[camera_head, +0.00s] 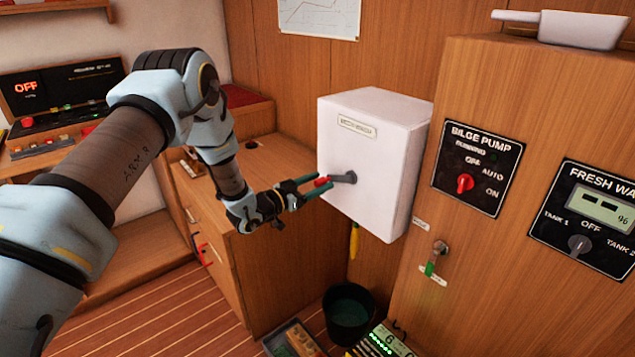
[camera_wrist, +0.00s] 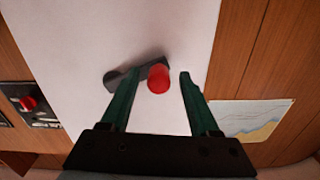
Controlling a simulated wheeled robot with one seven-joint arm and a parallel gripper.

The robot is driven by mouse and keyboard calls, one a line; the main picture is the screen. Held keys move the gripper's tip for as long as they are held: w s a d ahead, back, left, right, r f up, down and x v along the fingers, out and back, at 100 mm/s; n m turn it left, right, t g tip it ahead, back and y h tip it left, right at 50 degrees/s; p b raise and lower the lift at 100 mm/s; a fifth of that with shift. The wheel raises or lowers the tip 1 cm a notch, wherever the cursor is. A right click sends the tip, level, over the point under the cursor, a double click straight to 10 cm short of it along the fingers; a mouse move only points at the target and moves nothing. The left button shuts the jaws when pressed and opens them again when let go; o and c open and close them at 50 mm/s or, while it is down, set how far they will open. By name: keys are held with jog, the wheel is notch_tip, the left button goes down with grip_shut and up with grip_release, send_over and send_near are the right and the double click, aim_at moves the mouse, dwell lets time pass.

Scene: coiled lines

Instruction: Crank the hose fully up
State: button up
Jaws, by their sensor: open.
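A white box (camera_head: 372,130) with a small label is mounted on the wood wall. A grey crank arm (camera_head: 345,178) with a red knob (camera_head: 321,182) sticks out of its front. In the wrist view the red knob (camera_wrist: 158,79) stands at the end of the dark crank arm (camera_wrist: 124,78). My gripper (camera_head: 309,186) is open, with its green fingers on either side of the red knob. In the wrist view my gripper (camera_wrist: 157,85) has visible gaps at both sides of the knob. A yellow hose end (camera_head: 354,240) hangs below the box.
A dark bucket (camera_head: 349,313) stands on the floor below the box. A bilge pump panel (camera_head: 478,168) and a fresh water panel (camera_head: 588,215) are on the cabinet at right. A wooden counter (camera_head: 265,185) lies left of the box. A small tap (camera_head: 436,256) is beneath the panels.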

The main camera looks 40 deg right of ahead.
grip_shut()
dwell(0.4)
jog(key=shift+w, duration=0.15)
dwell(0.8)
